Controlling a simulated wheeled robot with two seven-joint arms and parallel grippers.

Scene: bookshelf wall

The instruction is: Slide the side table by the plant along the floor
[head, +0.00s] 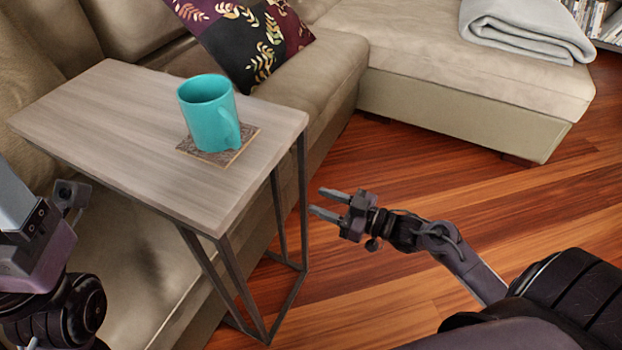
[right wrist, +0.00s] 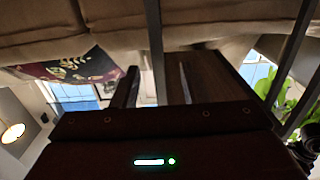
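The side table (head: 110,135) has a light wood top and a dark metal frame. It stands over the sofa seat at the left of the head view. A turquoise mug (head: 207,112) stands upright on a square coaster (head: 235,150) near the top's right edge. In the upside-down right wrist view, a leg (right wrist: 154,40) shows between the spread fingers.
A beige sofa (head: 465,60) runs behind and beneath the table, with a patterned cushion (head: 245,45) and a folded grey blanket (head: 525,28). The plant (right wrist: 290,92) shows at the right wrist view's right. Bare wood floor (head: 540,210) lies open at right.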

